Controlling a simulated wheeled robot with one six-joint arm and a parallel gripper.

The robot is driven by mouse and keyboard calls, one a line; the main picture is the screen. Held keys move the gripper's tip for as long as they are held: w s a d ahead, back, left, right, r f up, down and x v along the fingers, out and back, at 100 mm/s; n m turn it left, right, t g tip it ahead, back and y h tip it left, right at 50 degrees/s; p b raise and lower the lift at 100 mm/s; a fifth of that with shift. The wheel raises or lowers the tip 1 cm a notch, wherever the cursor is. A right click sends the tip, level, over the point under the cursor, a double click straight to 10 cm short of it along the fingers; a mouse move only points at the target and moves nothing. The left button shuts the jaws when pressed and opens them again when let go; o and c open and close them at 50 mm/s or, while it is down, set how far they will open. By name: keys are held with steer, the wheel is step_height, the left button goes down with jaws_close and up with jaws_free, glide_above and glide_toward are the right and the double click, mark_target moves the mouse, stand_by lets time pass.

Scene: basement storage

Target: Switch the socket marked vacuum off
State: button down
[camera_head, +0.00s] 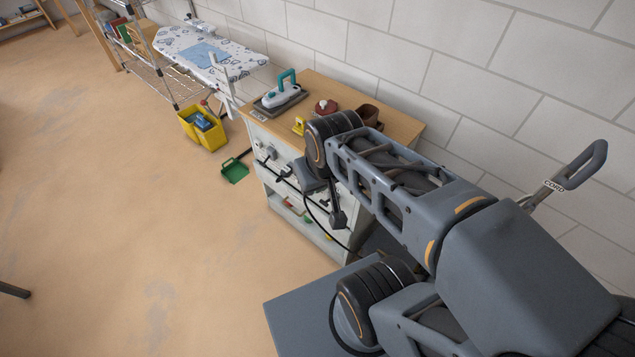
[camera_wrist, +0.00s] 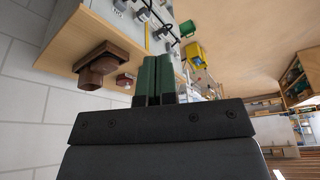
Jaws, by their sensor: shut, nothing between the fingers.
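A row of pale sockets with dark plugs and cords (camera_head: 268,153) runs along the front of the white workbench cabinet in the head view. Part of the row also shows at the top of the wrist view (camera_wrist: 141,15). The labels are too small to read, so I cannot tell which socket is marked vacuum. My gripper (camera_wrist: 157,58) shows in the wrist view with its two green fingers together and nothing between them. Its tips are near the cabinet front and appear apart from the sockets. My arm hides part of the cabinet front in the head view.
The wooden worktop (camera_head: 325,92) holds a white and teal iron (camera_head: 281,95), a red item (camera_head: 326,106) and a brown container (camera_head: 366,116). The floor left of the cabinet is mostly clear.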

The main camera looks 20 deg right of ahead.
steer(key=m+g+h+b, duration=0.1)
steer(key=m+g+b, duration=0.2)
steer(key=m+b, duration=1.2)
glide_above(328, 201)
steer(key=a+b, duration=0.2)
step_height(328, 201, down, 24)
steer(key=r+n, duration=0.1)
steer(key=n, duration=0.1)
steer(key=shift+s+a+f, duration=0.2)
steer(key=shift+s+f, duration=0.05)
steer(key=shift+s, duration=0.05)
steer(key=f+b, duration=0.1)
steer(key=f, duration=0.5)
steer(key=d+f+b, duration=0.1)
steer(key=f, duration=0.3)
steer(key=shift+w+d+b, duration=0.1)
steer(key=shift+w+b, duration=0.15)
steer(key=shift+b, duration=0.05)
